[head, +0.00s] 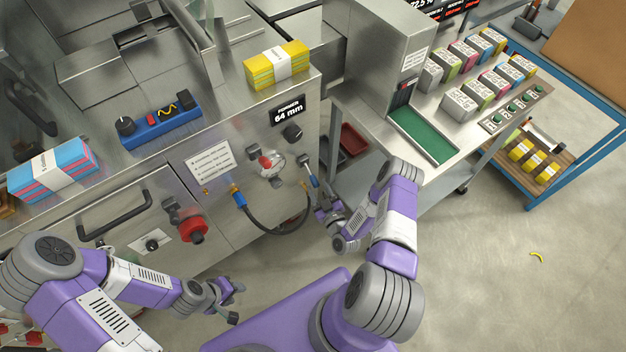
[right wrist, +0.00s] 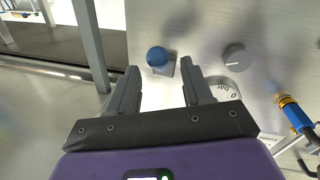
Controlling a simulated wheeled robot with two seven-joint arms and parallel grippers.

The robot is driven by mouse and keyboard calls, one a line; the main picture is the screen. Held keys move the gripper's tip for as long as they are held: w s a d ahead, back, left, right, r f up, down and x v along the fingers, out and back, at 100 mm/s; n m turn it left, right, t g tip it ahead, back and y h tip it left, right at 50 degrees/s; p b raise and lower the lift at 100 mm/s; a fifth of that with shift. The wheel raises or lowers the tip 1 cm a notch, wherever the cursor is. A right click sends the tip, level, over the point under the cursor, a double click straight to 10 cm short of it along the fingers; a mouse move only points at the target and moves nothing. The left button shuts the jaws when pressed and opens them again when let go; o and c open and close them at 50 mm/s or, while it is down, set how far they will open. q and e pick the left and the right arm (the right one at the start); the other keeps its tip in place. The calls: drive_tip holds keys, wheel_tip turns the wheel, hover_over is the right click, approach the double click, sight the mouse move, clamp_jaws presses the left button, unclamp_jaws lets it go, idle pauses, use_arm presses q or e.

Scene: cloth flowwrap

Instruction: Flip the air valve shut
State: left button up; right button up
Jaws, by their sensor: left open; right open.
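The air valve's lever (head: 308,170) sticks out from the right part of the steel machine front and has a blue end. In the right wrist view its round blue knob (right wrist: 157,57) shows just beyond my fingertips, between their lines. My right gripper (head: 321,204) is open just below the lever in the head view; its two fingers (right wrist: 162,70) straddle the knob's line with nothing held. I cannot tell whether a finger touches the lever. My left gripper (head: 236,301) is open and empty, low in front of the machine.
A round pressure gauge (right wrist: 225,89) and a grey knob (right wrist: 235,55) sit beside the lever. A blue hose fitting (head: 239,198) with a looping black hose (head: 270,226) is left of it. A red button (head: 193,229) protrudes further left. A steel table (head: 440,181) stands right.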

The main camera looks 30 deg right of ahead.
sight(316, 184)
drive_tip(key=shift+w+d+b, duration=0.2)
drive_tip(key=shift+w+b, duration=0.25)
drive_tip(key=shift+w, duration=1.65)
clamp_jaws()
